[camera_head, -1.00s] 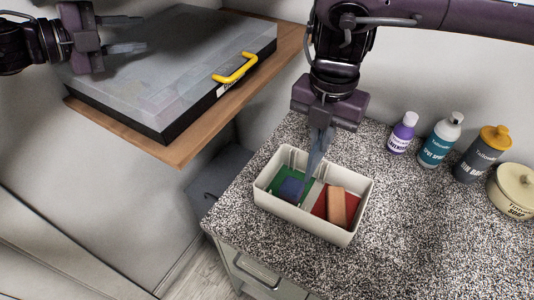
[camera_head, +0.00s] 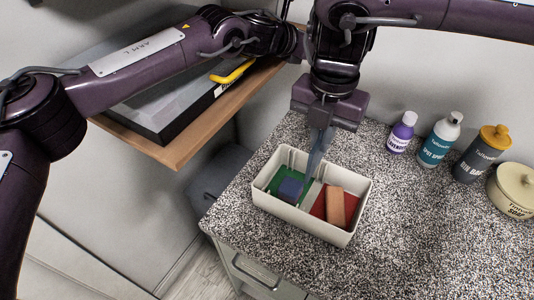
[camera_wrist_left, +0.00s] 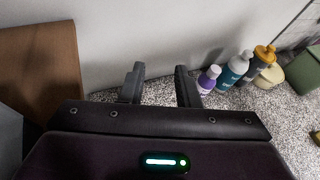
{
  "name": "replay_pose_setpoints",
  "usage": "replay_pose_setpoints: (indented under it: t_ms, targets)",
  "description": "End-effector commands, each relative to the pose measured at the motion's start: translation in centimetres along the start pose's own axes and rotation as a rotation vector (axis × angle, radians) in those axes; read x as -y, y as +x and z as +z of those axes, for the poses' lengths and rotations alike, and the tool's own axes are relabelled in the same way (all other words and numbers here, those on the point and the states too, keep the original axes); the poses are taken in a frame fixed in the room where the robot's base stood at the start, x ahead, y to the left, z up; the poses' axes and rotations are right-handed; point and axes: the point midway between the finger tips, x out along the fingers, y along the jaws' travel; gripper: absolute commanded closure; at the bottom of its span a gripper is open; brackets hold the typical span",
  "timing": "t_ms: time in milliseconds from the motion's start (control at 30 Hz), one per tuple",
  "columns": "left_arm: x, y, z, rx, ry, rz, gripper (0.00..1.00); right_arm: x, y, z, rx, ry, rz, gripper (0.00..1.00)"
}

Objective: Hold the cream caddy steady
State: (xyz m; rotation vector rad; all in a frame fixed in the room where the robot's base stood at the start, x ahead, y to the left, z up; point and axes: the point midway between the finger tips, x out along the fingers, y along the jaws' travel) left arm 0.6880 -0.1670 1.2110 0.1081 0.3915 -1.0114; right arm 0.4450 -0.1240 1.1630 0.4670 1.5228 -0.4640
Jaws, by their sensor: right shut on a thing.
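The cream caddy (camera_head: 300,224) stands upright on the speckled counter in the head view. Its green-floored left compartment holds a blue block (camera_head: 291,188). Its red-floored right compartment holds a tan block (camera_head: 336,206). My right gripper (camera_head: 310,180) reaches down from above, shut on the caddy around its middle; the exact contact is hard to see. My left gripper is hidden behind my right arm in the head view. In the left wrist view the left gripper (camera_wrist_left: 160,70) shows open and empty, its fingers apart above the counter's back edge.
A purple-labelled bottle (camera_head: 401,133), a teal bottle (camera_head: 440,140), a dark yellow-capped bottle (camera_head: 480,155) and a cream lidded pot (camera_head: 513,190) stand right of the caddy. A case with a yellow handle (camera_head: 232,72) lies on a wooden shelf (camera_head: 170,150) at left. The front right counter is clear.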

Motion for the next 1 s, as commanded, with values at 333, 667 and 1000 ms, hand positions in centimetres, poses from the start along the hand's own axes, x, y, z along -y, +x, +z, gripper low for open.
replay_pose_setpoints:
  t_ms: [333, 667, 1000]
  targets:
    - [5.0, -4.0, -18.5, -0.712, -0.195, 0.108, 0.71, 0.0, 0.0, 0.0, 0.000, 0.000, 0.000, 1.00]
    - [4.5, -10.5, -25.3, -1.025, -0.281, 0.326, 0.71, 0.0, 0.0, 0.0, 0.000, 0.000, 0.000, 1.00]
    - [3.9, -9.1, -29.3, -1.044, -0.286, 0.341, 0.71, 0.0, 0.0, 0.0, 0.000, 0.000, 0.000, 1.00]
